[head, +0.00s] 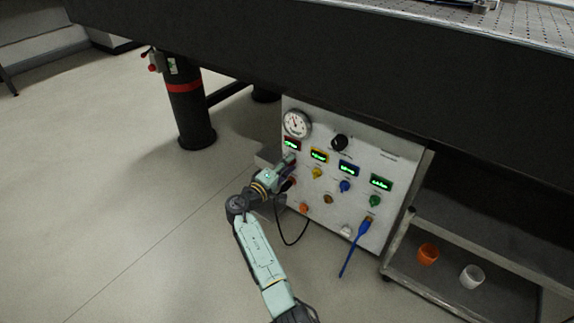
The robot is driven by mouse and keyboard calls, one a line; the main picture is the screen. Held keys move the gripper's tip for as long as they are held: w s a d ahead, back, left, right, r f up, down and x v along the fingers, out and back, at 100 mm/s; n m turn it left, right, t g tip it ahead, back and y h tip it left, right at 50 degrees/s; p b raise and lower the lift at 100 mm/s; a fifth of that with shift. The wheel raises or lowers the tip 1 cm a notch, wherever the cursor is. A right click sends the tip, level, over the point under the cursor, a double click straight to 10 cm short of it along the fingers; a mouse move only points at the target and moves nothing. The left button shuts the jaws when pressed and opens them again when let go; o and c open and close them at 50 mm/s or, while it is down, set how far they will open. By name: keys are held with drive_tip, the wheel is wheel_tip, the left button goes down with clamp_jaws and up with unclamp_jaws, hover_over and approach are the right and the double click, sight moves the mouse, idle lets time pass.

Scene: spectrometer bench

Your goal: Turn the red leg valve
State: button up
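A pale control panel (365,153) under the bench carries a row of small displays with coloured valve knobs below them. The red-framed display (292,143) is at the left of the row. My gripper (289,161) is right at the panel, just below that display. The red valve knob is not clearly visible; my gripper covers the spot below the display. The gripper is small and dark here, so I cannot tell whether its fingers are open or shut, or whether they touch a knob.
Yellow (317,173), blue (345,186) and green (375,201) knobs are to the right. A gauge (297,124) and black knob (339,142) sit above. A red-banded leg (187,105) stands left; a shelf (440,285) with cups is right.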

clamp_jaws()
drive_tip(key=shift+r+n, duration=0.1)
drive_tip(key=shift+n, duration=0.2)
drive_tip(key=shift+r+n+p, duration=0.1)
drive_tip(key=shift+n+p, duration=1.1)
drive_tip(key=n+p, duration=0.3)
drive_tip(key=n, duration=0.1)
drive_tip(key=shift+n, duration=0.3)
drive_tip(key=n+p, duration=0.3)
drive_tip(key=n, duration=0.2)
drive_tip(key=shift+p, duration=0.4)
drive_tip(key=shift+n+p, duration=1.2)
drive_tip(key=shift+n, duration=1.1)
